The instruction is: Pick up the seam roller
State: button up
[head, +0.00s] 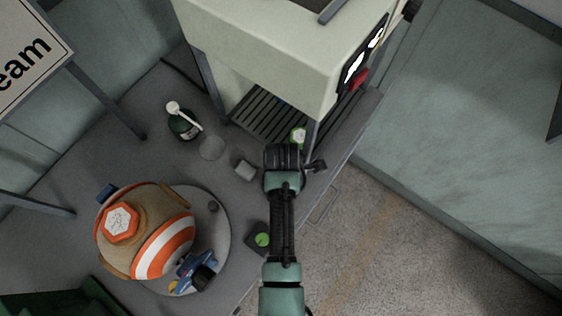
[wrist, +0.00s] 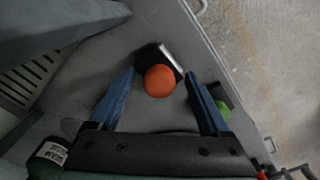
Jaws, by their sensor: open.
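The seam roller shows in the wrist view as a round orange handle end (wrist: 160,81) with a dark and bright metal part (wrist: 172,60) beyond it. It lies on the grey bench between the two blue fingers of my gripper (wrist: 160,85). The fingers are open, one on each side of the orange end, with visible gaps; I cannot tell the height between them. In the head view my gripper (head: 284,158) is over the bench near the press, and I cannot make out the roller there; my arm likely hides it.
The press (head: 262,58) with its slatted grate (head: 262,125) stands close above. A dark green pot (head: 184,127) with a brush, a grey block (head: 245,170) and a black box with a green button (head: 263,240) lie around. A striped ball (head: 160,250) sits lower left. The bench edge is close right.

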grip_shut()
dwell(0.4)
jog(key=shift+r, duration=0.1)
notch_tip(320, 180, up, 10)
jog(key=shift+f, duration=0.1)
dwell(0.5)
